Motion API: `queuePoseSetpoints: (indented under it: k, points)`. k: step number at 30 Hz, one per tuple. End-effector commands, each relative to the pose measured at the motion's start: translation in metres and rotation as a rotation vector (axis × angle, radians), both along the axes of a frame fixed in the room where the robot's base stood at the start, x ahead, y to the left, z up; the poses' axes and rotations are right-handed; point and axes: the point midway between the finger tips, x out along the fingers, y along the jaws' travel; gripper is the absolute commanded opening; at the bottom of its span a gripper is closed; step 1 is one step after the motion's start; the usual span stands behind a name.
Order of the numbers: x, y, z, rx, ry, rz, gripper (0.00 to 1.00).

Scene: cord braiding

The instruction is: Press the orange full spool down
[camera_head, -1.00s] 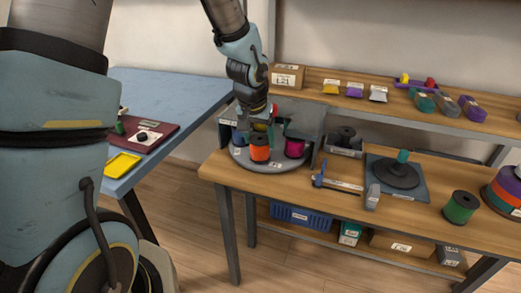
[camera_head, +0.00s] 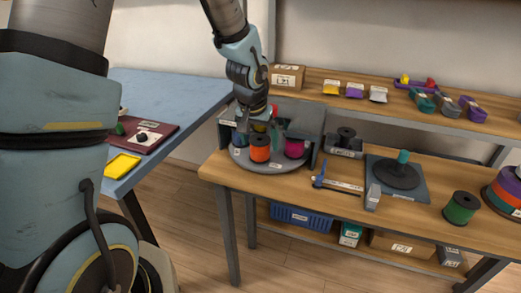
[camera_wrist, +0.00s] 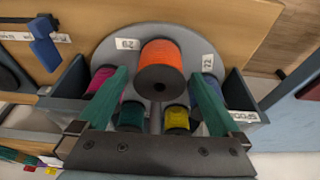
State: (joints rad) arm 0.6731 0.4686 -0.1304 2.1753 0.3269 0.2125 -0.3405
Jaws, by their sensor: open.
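The orange full spool (camera_head: 260,149) stands upright at the front of the round grey turntable (camera_head: 272,168). In the wrist view the spool (camera_wrist: 161,62) shows its dark end with a centre hole. My gripper (camera_wrist: 160,74) is open, with its two teal fingers apart. The fingertips lie to either side of the spool's dark end in that view; contact cannot be told. In the head view my gripper is just above and behind the spool, and its fingers are partly hidden.
A magenta spool (camera_head: 295,148) stands to the right on the turntable. Yellow (camera_wrist: 177,117), teal (camera_wrist: 131,115) and blue (camera_wrist: 208,88) spools share it. Grey holder walls (camera_wrist: 246,92) flank it. A blue-handled tool (camera_head: 320,178) lies on the bench to the right.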

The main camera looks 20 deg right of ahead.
Motion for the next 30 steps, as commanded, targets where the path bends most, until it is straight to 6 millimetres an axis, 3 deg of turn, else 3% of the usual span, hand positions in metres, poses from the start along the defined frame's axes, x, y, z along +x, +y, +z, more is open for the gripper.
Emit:
queuePoseSetpoints:
  k: [24, 30]
  points:
    - [-0.013, 0.012, 0.061, 0.0, 0.0, 0.0, 1.0]
    - [-0.015, 0.014, 0.065, 0.0, 0.0, 0.0, 1.0]
